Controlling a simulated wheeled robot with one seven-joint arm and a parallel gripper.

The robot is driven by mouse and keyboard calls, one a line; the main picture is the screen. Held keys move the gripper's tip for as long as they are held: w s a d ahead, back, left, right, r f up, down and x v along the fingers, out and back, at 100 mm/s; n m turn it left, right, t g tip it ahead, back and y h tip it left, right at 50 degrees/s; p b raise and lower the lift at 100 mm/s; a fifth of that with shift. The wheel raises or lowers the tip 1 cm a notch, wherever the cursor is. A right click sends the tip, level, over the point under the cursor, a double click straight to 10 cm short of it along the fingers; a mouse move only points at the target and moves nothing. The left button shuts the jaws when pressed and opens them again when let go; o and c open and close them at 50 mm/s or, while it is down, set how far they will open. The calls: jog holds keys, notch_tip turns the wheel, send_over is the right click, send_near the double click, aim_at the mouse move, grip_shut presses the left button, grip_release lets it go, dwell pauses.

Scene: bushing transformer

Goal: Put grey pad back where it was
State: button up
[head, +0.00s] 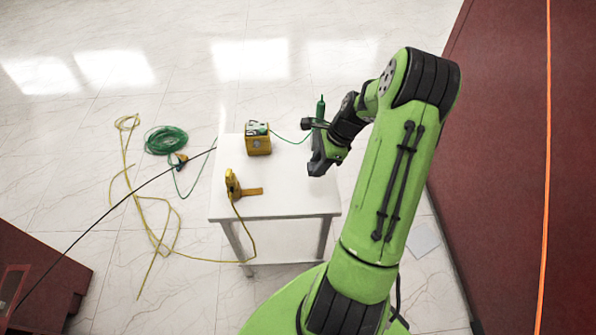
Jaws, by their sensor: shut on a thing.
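My gripper (318,165) is above the right side of the white table (275,201), pointing down and left. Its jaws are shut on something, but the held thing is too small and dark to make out. A flat pale grey square (424,238) lies on the floor right of the table, beside my arm. It looks like a pad, but I cannot tell for sure. No other grey pad shows clearly on the table.
On the table are a yellow box (258,145) and a yellow tool (233,186). A green upright piece (320,108) shows behind my gripper; a green cable runs towards it. Coiled green cable (166,140) and yellow cable (155,235) lie on the left floor. A dark red structure (505,170) stands right.

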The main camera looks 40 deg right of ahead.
jog(key=shift+d+f+m, duration=0.15)
jog(key=shift+d+m, duration=0.05)
jog(key=shift+m, duration=0.1)
jog(key=f+b, duration=0.1)
jog(key=f, duration=0.2)
jog(key=f+b, duration=0.1)
jog(key=f, duration=0.2)
jog(key=f+b, duration=0.1)
jog(key=f, duration=0.2)
jog(key=shift+s+f, duration=0.2)
jog(key=shift+s, duration=0.1)
jog(key=o, duration=1)
